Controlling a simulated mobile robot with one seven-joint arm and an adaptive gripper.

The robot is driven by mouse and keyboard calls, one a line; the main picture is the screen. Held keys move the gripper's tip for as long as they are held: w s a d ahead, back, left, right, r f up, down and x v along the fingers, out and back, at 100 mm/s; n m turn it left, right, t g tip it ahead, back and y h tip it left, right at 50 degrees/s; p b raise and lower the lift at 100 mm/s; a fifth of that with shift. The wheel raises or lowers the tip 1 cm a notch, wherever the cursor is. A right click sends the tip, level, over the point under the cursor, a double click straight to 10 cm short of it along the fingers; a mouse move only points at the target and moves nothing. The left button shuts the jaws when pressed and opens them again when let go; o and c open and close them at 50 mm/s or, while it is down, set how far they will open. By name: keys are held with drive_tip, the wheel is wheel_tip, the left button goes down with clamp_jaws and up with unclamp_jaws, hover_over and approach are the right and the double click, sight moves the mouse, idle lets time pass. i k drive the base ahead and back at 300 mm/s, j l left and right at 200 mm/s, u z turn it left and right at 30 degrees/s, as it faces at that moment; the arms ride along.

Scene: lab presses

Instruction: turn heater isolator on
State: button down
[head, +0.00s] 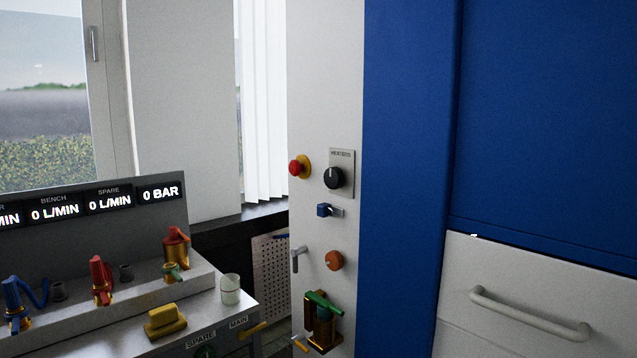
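The heater isolator is a black rotary knob (334,178) on a grey plate (342,156) labelled "HEATERS". The plate is on the white side panel (325,100) of the blue press, near the middle of the head view. A light mark on the knob points roughly upward. My gripper is not in view, so its state does not show.
Left of the knob is a red emergency button (295,168). A bench (120,335) with valves and a cup (230,289) stands left; a white drawer (540,285) is right.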

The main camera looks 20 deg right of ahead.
sight(333, 178)
drive_tip(key=i+j+z, duration=0.6)
drive_tip(key=i+j, duration=0.1)
drive_tip(key=i, duration=0.1)
